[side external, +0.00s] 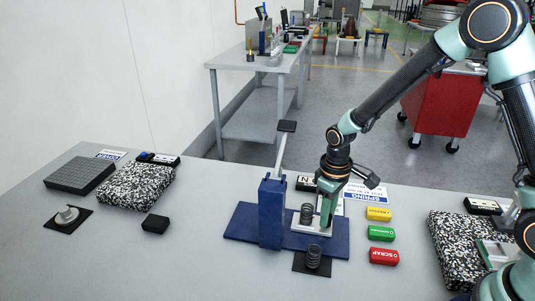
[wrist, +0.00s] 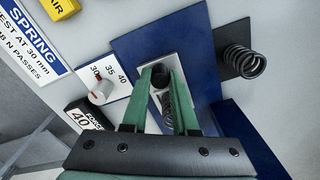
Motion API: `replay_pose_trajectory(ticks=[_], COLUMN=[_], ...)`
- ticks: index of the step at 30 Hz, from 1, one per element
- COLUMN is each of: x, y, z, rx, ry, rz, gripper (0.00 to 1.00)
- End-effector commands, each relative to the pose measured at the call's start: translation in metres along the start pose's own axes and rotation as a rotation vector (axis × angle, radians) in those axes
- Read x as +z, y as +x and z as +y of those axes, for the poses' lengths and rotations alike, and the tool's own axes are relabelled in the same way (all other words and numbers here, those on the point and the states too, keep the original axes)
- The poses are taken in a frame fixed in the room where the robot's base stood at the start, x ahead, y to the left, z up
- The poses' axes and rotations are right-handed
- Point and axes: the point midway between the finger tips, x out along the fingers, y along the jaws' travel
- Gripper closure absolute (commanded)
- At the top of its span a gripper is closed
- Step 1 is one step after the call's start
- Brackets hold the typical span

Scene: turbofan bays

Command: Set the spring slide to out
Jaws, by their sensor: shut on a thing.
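The spring tester has a blue base (side external: 240,222), a blue column (side external: 271,210) and a raised lever (side external: 281,148) with a dark pad on top. The spring slide is a pale plate (side external: 313,229) on the base, also in the wrist view (wrist: 190,98). A dark coil spring (side external: 306,213) stands on it, beside the column. My gripper (side external: 326,218) points down at the plate's right part, beside the spring. In the wrist view, my gripper (wrist: 161,76) is shut on a dark upright knob (wrist: 160,79) on the slide. The spring is partly hidden behind the fingers there.
A second spring (side external: 313,257) stands on a black pad in front of the base. Yellow (side external: 378,214), green (side external: 381,233) and red (side external: 384,256) labelled blocks lie to the right. A dial knob (wrist: 101,92) sits beside the base. Speckled foam blocks (side external: 136,185) lie at both sides.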

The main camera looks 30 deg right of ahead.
Motion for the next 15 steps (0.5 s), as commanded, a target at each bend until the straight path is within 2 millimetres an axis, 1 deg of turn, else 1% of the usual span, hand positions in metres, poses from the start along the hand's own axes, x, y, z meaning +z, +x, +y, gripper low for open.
replay_pose_trajectory(ticks=[12,15], x=[0.0002,0.0078], y=[-0.0009,-0.0011], z=[0.0001,0.0046], rx=[0.000,0.000], ry=[0.000,0.002], rz=[0.000,-0.001], gripper=[1.00,1.00])
